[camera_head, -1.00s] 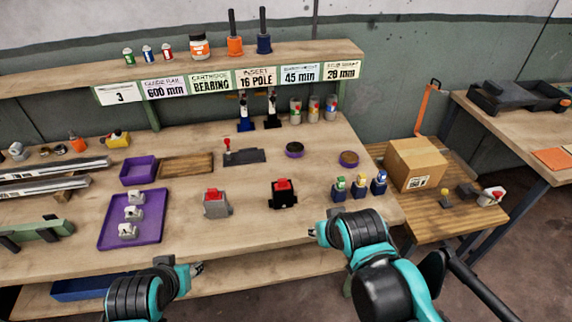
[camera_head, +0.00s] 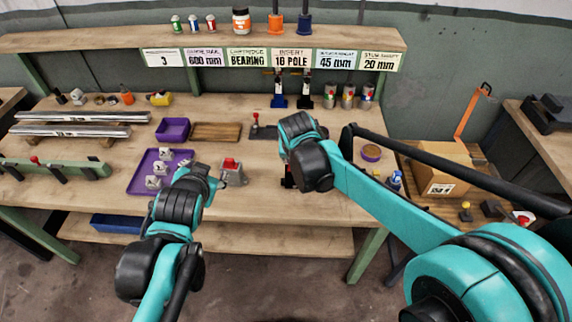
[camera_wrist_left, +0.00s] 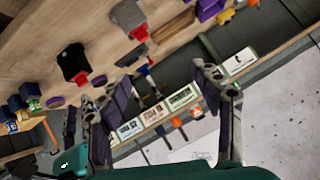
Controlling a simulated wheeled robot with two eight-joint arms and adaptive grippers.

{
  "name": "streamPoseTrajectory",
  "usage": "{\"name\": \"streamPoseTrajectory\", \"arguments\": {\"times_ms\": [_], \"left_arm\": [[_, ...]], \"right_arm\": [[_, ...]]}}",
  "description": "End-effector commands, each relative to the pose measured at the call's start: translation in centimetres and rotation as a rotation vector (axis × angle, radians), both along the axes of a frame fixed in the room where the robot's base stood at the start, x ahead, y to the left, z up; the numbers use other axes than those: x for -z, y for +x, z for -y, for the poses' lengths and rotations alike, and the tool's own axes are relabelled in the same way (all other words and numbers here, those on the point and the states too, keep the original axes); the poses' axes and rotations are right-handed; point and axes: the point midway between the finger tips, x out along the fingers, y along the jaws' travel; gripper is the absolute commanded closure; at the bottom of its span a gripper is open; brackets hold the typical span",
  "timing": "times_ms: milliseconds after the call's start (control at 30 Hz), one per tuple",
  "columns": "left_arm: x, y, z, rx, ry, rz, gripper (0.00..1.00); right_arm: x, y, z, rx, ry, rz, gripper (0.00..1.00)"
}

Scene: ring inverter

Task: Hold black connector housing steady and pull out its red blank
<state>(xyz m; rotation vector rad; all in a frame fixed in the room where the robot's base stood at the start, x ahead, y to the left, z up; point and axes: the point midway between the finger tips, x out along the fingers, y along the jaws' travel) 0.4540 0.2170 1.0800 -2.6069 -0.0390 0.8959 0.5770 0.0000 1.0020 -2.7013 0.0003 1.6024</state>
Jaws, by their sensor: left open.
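The black connector housing (camera_wrist_left: 74,64) stands on the bench in the left wrist view, with its red blank (camera_wrist_left: 98,80) still in it. In the head view my right arm covers most of that housing. My left gripper (camera_head: 213,182) is over the bench front, next to the grey housing (camera_head: 233,175) with its red insert (camera_head: 230,163). The left wrist view shows the left gripper (camera_wrist_left: 160,85) open, its fingers apart with nothing between them. My right arm reaches over the black housing's place, and its gripper is hidden behind the wrist.
A purple tray (camera_head: 139,185) with white parts lies left of my left gripper. A purple bin (camera_head: 172,129) and brown mat (camera_head: 216,132) lie behind. A labelled shelf (camera_head: 120,41) runs along the back.

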Motion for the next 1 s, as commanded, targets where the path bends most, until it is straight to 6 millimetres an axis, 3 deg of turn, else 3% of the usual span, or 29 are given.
{"name": "streamPoseTrajectory", "arguments": {"times_ms": [33, 133, 267, 400, 533, 667, 767, 867, 1000], "left_arm": [[-2.0, 2.5, -0.6, 0.035, 0.087, 0.060, 0.35], [-6.1, 7.2, -1.3, 0.124, 0.295, 0.189, 0.35], [-11.4, 13.1, -0.8, 0.259, 0.602, 0.360, 0.35], [-15.7, 18.4, 1.6, 0.416, 0.941, 0.533, 0.35], [-17.4, 22.0, 5.2, 0.571, 1.252, 0.690, 0.35], [-16.7, 24.6, 9.4, 0.737, 1.553, 0.847, 0.35], [-14.4, 25.6, 12.7, 0.874, 1.768, 0.976, 0.35], [-10.6, 26.0, 15.6, 1.016, 1.964, 1.115, 0.35], [-3.2, 25.2, 18.5, 1.231, 2.190, 1.339, 0.35]], "right_arm": [[0.0, 0.0, 0.0, 0.000, 0.000, 0.000, 0.66], [0.0, 0.0, 0.0, 0.000, 0.000, 0.000, 0.66], [0.0, 0.0, 0.0, 0.000, 0.000, 0.000, 0.66], [0.0, 0.0, 0.0, -0.001, 0.000, 0.000, 0.66], [0.0, 0.0, 0.0, -0.001, 0.000, 0.000, 0.66], [0.0, 0.0, 0.0, -0.001, 0.000, 0.000, 0.66], [0.0, 0.0, 0.0, -0.001, 0.000, 0.000, 0.66], [0.0, 0.0, 0.0, 0.000, 0.000, 0.000, 0.66], [0.0, 0.0, 0.0, -0.001, 0.000, 0.000, 0.66]]}}
